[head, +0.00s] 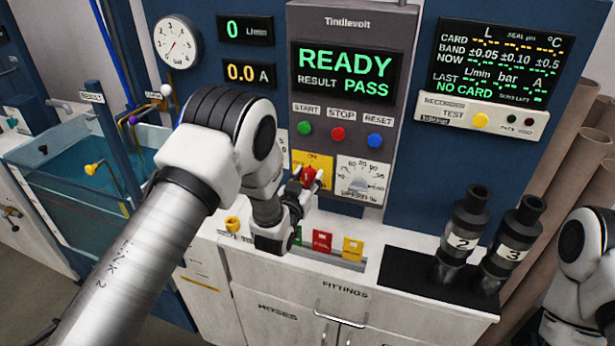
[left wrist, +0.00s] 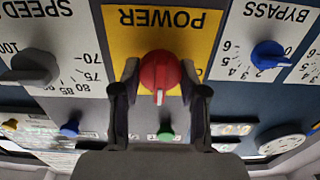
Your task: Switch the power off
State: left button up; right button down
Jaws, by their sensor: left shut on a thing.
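The red power knob (head: 309,174) sits on a yellow plate (head: 325,168) below the display. In the left wrist view, which is upside down, the knob (left wrist: 160,76) shows under the word POWER, and its white pointer mark points down in the picture. In the head view, the word ON shows above the knob. My left gripper (head: 305,188) is at the knob. In the left wrist view, its two fingers (left wrist: 159,88) stand on either side of the knob, shut on it. My right gripper is out of view; only part of my right arm shows at the right edge.
The display (head: 345,72) reads READY and RESULT PASS. Start, stop and reset buttons (head: 338,134) sit above the plate. A speed dial (head: 361,182) is close on the right, and a blue bypass knob (left wrist: 267,55) is on the other side. Dark fittings (head: 464,242) stand on the counter.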

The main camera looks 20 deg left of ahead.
pick_arm(q)
jog(key=n+b, duration=0.2)
jog(key=n, duration=0.1)
jog(key=shift+a+f+n+b, duration=0.1)
jog(key=shift+n+b, duration=0.25)
jog(key=shift+n, duration=0.05)
jog(key=n+b, duration=0.2)
jog(key=n, duration=0.2)
jog(key=shift+n, duration=0.3)
jog(key=n+b, duration=0.3)
jog(key=n, duration=0.2)
jog(key=shift+a+f, duration=0.1)
jog(key=n+b, duration=0.1)
jog(key=n, duration=0.3)
jog(key=shift+b, duration=0.3)
jog(key=shift+n, duration=0.4)
jog(key=o, duration=1.1)
jog(key=shift+a, duration=0.1)
